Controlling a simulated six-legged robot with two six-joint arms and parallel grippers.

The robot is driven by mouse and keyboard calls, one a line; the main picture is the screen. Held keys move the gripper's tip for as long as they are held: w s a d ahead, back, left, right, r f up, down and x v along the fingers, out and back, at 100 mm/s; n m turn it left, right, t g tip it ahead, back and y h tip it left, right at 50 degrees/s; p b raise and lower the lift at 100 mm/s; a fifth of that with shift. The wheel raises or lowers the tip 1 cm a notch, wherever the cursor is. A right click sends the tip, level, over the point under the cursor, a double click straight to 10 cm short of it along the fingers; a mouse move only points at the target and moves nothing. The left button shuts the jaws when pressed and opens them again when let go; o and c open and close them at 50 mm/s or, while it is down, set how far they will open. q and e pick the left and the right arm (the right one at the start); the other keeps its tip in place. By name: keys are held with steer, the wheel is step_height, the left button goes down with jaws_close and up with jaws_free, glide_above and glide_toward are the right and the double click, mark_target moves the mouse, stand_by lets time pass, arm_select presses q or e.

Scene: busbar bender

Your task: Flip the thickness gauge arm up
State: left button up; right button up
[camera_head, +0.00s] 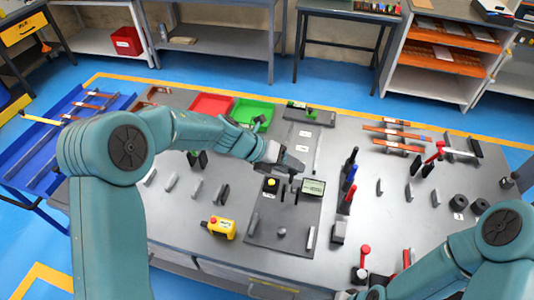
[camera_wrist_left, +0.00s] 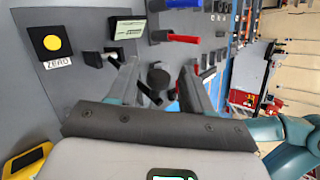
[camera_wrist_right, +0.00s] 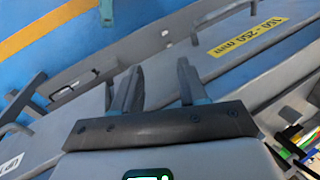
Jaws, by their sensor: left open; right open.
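The thickness gauge sits on a dark plate (camera_head: 262,232) on the grey bench, with a digital display (camera_head: 313,187) and a yellow ZERO button (camera_head: 271,184). In the left wrist view the display (camera_wrist_left: 127,28) and yellow button (camera_wrist_left: 52,43) are at upper left. My left gripper (camera_head: 294,171) is above the gauge, just behind the display. Its fingers (camera_wrist_left: 160,75) are open, with a dark round knob (camera_wrist_left: 158,78) showing between them; contact cannot be told. The gauge arm is small and partly hidden, so its position is unclear. My right gripper (camera_wrist_right: 157,82) is open and empty by the bench edge.
Black, blue and red handles (camera_head: 349,180) stand right of the gauge. A yellow box with a red button (camera_head: 220,228) is at front left. Red (camera_head: 211,104) and green (camera_head: 252,113) trays lie behind. A red-knobbed lever (camera_head: 364,252) stands near my right arm.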

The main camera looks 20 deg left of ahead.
arm_select(q)
steer(key=b+v, duration=0.1)
steer(key=v, duration=1.3)
steer(key=shift+b, duration=0.35)
steer(key=shift+a, duration=0.15)
